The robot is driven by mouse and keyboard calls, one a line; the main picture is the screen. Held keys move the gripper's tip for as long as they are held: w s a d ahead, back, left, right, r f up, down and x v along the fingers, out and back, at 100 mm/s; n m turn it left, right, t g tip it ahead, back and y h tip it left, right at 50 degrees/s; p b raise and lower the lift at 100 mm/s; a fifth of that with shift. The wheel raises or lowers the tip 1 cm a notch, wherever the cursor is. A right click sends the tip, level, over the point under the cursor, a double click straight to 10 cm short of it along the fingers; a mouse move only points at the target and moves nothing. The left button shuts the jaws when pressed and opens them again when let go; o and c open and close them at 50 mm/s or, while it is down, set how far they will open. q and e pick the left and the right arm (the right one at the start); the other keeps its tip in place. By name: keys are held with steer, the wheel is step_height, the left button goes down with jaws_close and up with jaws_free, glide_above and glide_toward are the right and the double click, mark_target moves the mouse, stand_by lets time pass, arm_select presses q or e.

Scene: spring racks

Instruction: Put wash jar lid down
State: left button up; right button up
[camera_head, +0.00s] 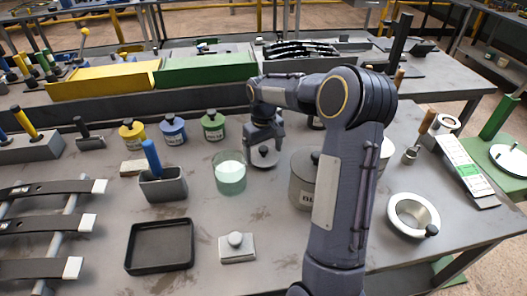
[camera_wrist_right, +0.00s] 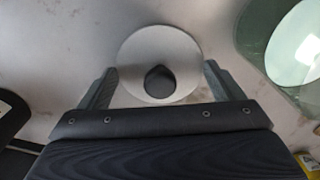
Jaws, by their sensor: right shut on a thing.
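The lid (camera_head: 264,158) is a pale grey disc with a dark knob, low over the table just right of the glass jar. In the right wrist view the lid (camera_wrist_right: 137,50) lies between the two fingers. My right gripper (camera_head: 263,138) reaches down from above and is shut on the lid; the fingers also show in the wrist view (camera_wrist_right: 158,88). I cannot tell whether the lid touches the table. The glass jar (camera_head: 230,178) stands open with pale green content; its rim shows in the wrist view (camera_wrist_right: 246,40). My left gripper is not in view.
A labelled grey pot (camera_head: 301,178) stands close right of the lid, partly behind my arm. Yellow (camera_head: 132,136), blue (camera_head: 173,131) and green (camera_head: 213,126) jars stand behind. A black tray (camera_head: 160,246) and a knobbed block (camera_head: 237,250) lie in front, with bare table between.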

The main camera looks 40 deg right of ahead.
steer(key=shift+f, duration=0.35)
steer(key=shift+f, duration=0.2)
steer(key=o, duration=0.8)
